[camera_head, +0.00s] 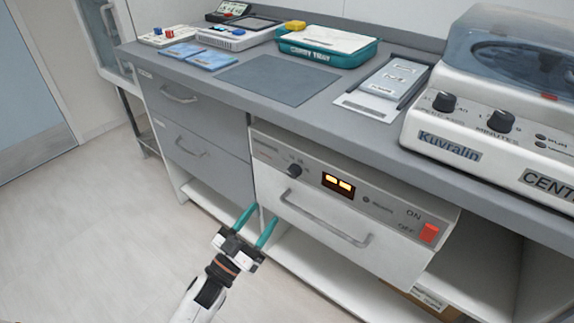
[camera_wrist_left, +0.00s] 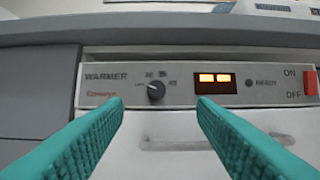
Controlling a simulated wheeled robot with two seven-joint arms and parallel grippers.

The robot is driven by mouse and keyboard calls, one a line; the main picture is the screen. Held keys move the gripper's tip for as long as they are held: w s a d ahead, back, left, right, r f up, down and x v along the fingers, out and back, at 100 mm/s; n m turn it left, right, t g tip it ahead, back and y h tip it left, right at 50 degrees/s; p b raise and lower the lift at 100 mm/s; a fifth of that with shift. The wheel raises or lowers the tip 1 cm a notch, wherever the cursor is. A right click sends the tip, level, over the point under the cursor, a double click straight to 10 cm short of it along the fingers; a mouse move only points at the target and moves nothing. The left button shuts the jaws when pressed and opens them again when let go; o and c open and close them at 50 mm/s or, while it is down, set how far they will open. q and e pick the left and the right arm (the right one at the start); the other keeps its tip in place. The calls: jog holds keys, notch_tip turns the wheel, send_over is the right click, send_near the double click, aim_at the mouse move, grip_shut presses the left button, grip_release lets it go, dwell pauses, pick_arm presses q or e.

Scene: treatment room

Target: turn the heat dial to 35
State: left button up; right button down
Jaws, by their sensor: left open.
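The heat dial (camera_head: 294,171) is a small dark knob at the left of the warmer's (camera_head: 330,222) front panel, under the counter. In the left wrist view the dial (camera_wrist_left: 156,90) sits between and beyond the fingertips, with small marks around its upper side that are too blurred to read. A lit display (camera_head: 338,184) shows two orange blocks beside it. My left gripper (camera_head: 257,214) is open and empty, with teal fingers, in front of the warmer and below the dial, apart from it. My right gripper is in neither view.
A red ON/OFF switch (camera_head: 429,233) is at the panel's right end. The warmer's drawer handle (camera_head: 325,222) sticks out below the panel. A grey drawer unit (camera_head: 196,128) stands to the left. A centrifuge (camera_head: 490,120) is on the counter at right. The floor at left is clear.

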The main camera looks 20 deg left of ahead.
aim_at(291, 174)
pick_arm(q)
jog(key=x, duration=1)
jog(key=shift+w+a+f+b, duration=0.1)
jog(key=shift+w+f+b, duration=0.15)
jog(key=shift+w, duration=0.3)
jog(key=shift+w+r, duration=0.3)
jog(key=shift+w, duration=0.2)
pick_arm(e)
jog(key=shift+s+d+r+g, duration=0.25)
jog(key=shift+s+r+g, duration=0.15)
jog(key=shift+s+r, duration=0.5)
pick_arm(q)
jog(key=c, duration=1)
jog(key=shift+o, duration=0.2)
